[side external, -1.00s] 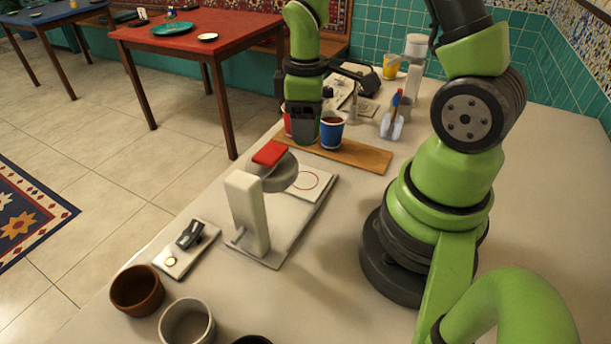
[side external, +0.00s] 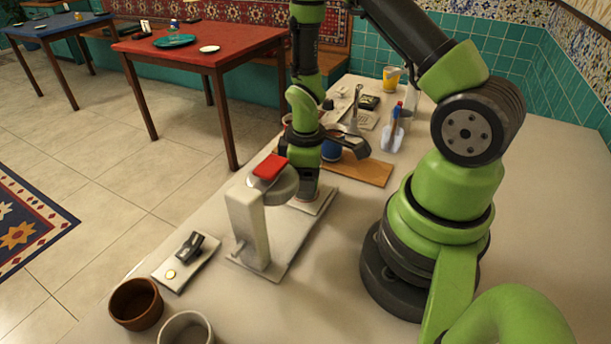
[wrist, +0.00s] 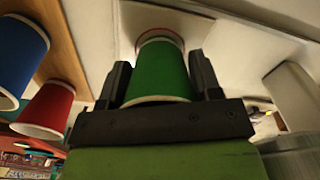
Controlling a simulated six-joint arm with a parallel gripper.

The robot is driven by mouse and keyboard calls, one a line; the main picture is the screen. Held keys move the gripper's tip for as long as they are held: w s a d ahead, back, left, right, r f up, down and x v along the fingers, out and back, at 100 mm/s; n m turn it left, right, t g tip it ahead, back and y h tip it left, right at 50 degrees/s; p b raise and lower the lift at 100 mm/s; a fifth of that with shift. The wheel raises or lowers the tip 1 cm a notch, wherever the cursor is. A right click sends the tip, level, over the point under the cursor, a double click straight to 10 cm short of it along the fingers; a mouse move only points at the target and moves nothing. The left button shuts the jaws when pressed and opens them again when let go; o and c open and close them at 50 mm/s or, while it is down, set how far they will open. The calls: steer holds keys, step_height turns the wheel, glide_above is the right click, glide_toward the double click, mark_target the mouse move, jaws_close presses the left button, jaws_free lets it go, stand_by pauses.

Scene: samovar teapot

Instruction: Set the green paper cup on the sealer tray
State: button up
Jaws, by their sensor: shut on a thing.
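The green paper cup (wrist: 158,72) sits between my gripper's two fingers in the wrist view, and the gripper (wrist: 160,82) is shut on it. The cup's far end is over the red ring (wrist: 160,33) on the pale sealer tray (wrist: 215,40); I cannot tell whether it touches. In the side view my gripper (side external: 304,190) is low over the sealer tray (side external: 318,207), just behind the sealer's round head. The cup is not clearly visible there. The white sealer (side external: 248,225) has a red top (side external: 270,167).
A blue cup (wrist: 18,58) and a red cup (wrist: 45,110) stand on the wooden board (side external: 362,169) beside the tray. Brown (side external: 136,304) and grey (side external: 186,330) bowls stand in front. The sealer's column and head are close to my gripper.

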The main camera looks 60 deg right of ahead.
steer(key=shift+f, duration=0.1)
steer(key=o, duration=0.7)
steer(key=shift+c, duration=0.2)
step_height(320, 180, up, 12)
steer(key=s+a+r+m+t+y, duration=0.1)
steer(key=s+a+r+m+t, duration=0.2)
steer(key=r, duration=0.5)
steer(key=s+a+r+m+t+y, duration=0.1)
steer(key=s+a+r+m+t, duration=0.3)
steer(key=r, duration=0.4)
steer(key=shift+s+a+r+m, duration=0.25)
steer(key=shift+s+a+m, duration=0.55)
steer(key=shift+s+a, duration=0.45)
steer(key=shift+w+a, duration=0.15)
